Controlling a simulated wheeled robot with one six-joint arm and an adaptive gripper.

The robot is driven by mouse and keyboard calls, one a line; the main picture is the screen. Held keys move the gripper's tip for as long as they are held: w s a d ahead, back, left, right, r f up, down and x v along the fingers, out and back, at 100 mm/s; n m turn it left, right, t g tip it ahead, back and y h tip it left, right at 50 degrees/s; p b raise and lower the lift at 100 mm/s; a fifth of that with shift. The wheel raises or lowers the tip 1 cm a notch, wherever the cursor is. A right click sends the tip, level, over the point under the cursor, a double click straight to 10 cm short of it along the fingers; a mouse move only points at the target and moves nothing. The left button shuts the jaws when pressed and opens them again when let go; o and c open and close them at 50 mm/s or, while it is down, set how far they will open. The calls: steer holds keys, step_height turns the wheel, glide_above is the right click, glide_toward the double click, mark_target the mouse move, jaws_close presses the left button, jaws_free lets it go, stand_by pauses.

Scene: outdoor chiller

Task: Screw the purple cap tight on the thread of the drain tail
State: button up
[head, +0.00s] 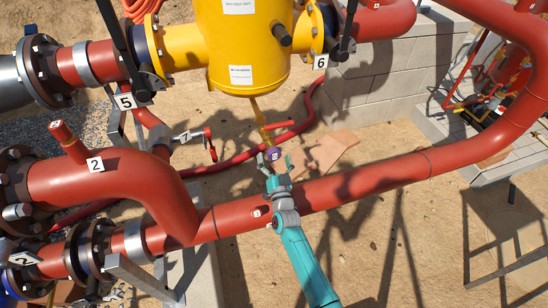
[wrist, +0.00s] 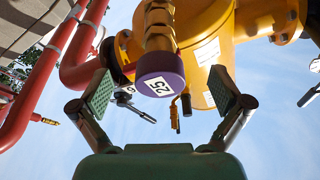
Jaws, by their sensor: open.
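The purple cap (wrist: 160,76) with a white number label sits at the lower end of the brass drain tail (wrist: 160,30), which hangs from the yellow vessel. In the head view the purple cap (head: 273,154) shows small at the bottom of the thin yellow drain tail (head: 262,122). My gripper (head: 274,166) is just below the cap. In the wrist view my gripper (wrist: 166,98) is open, with one pad on each side of the cap and a clear gap on both sides. The thread is hidden, so I cannot tell how far the cap is on.
A large red pipe (head: 340,185) runs across in front, close to my arm. The yellow vessel (head: 240,45) is overhead. A lever valve (head: 190,135) marked 7 and a red hose (head: 300,125) lie behind. Bare sandy ground (head: 400,225) is open at right.

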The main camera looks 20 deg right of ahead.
steer(key=shift+s, duration=0.1)
steer(key=v, duration=1.2)
stand_by(0.4)
steer(key=v, duration=1.2)
steer(key=shift+f, duration=0.15)
